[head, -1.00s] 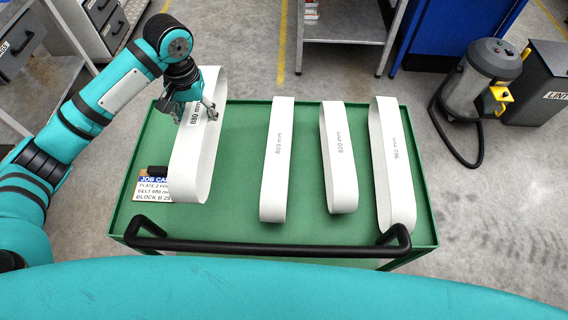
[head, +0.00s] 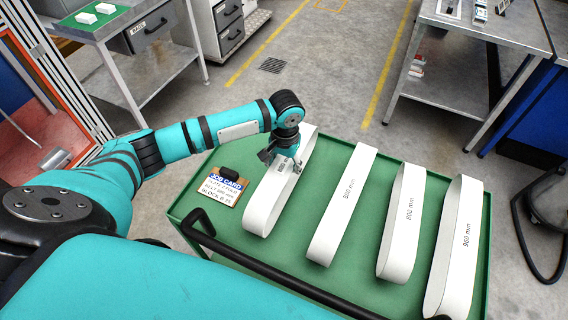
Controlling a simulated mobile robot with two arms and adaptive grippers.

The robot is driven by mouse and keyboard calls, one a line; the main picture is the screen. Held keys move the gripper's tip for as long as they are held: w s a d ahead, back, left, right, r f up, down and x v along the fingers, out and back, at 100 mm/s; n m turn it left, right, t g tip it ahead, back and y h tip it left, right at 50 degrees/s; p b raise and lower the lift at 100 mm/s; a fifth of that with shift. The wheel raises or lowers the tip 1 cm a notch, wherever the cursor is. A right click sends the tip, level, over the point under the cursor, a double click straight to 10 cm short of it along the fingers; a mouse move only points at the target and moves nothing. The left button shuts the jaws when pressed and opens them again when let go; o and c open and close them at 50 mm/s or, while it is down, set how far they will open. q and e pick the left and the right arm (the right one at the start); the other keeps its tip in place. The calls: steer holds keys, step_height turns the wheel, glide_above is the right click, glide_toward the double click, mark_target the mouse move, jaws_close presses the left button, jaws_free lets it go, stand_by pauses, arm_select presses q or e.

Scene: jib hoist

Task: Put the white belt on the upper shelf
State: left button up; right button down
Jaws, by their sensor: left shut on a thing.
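Several white belt loops stand on edge on a green cart top (head: 216,165). My left gripper (head: 290,165) is shut on the wall of the leftmost white belt (head: 262,212), near its far end, and covers its marking. I cannot tell whether this belt touches the cart top. To its right are an 800 mm belt (head: 335,218), another belt (head: 402,225) with a small marking, and a 960 mm belt (head: 458,250). No upper shelf can be clearly made out. My right gripper is not in view.
A job card (head: 221,188) naming a belt lies at the cart's left, beside the held belt. A black handle (head: 270,272) runs along the near edge. Metal benches stand at upper left (head: 150,75) and upper right (head: 480,45). Open floor (head: 310,85) lies between.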

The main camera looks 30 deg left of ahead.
arm_select(q)
steer(key=shift+f, duration=0.15)
steer(key=o, duration=1.6)
steer(key=shift+o, duration=0.2)
step_height(320, 180, up, 12)
steer(key=b, duration=0.1)
steer(key=shift+d, duration=0.15)
